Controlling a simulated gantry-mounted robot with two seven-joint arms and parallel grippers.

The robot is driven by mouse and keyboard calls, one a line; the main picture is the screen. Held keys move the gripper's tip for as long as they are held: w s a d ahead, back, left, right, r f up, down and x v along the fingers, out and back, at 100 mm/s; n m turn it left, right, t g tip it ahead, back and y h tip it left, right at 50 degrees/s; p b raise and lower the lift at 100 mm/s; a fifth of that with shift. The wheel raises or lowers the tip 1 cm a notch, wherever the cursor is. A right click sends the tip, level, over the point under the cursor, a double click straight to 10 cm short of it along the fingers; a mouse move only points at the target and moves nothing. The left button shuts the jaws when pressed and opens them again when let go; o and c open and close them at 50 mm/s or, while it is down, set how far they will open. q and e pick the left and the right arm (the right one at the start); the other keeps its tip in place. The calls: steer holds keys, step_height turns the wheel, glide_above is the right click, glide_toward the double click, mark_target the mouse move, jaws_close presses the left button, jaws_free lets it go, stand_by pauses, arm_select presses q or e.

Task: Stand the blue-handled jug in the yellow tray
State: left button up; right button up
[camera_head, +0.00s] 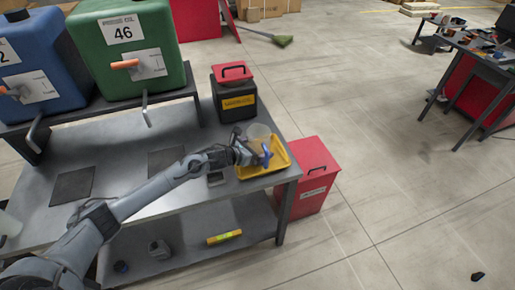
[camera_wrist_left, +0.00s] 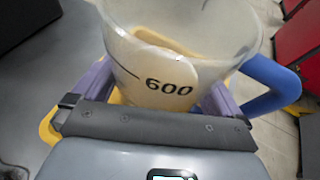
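The clear jug (camera_head: 259,133) with a blue handle (camera_head: 266,156) is over the yellow tray (camera_head: 277,171) at the table's right end. It looks about upright; whether its base touches the tray floor is hidden. In the left wrist view the jug (camera_wrist_left: 150,60) shows a "600" mark and pale contents, with its blue handle (camera_wrist_left: 272,85) on the right. My left gripper (camera_head: 250,154) is at the jug, its two purple fingers (camera_wrist_left: 158,95) against opposite sides of the jug. A bit of yellow tray (camera_wrist_left: 47,126) shows below. My right gripper is not in view.
A black container with a red lid (camera_head: 236,97) stands behind the tray. Blue (camera_head: 40,60) and green (camera_head: 128,45) tanks stand on a raised shelf at the back left. A red bin (camera_head: 312,178) stands beyond the table's right edge. Dark square pads lie on the table's left.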

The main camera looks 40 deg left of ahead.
arm_select(q)
steer(key=shift+r, duration=0.1)
steer(key=shift+r, duration=0.2)
steer(key=p+v, duration=0.2)
steer(key=v, duration=0.8)
steer(key=shift+s+a+f, duration=0.1)
steer(key=shift+s+a, duration=0.05)
steer(key=shift+s, duration=0.05)
steer(key=shift+p+v, duration=0.35)
steer(key=shift+v, duration=0.4)
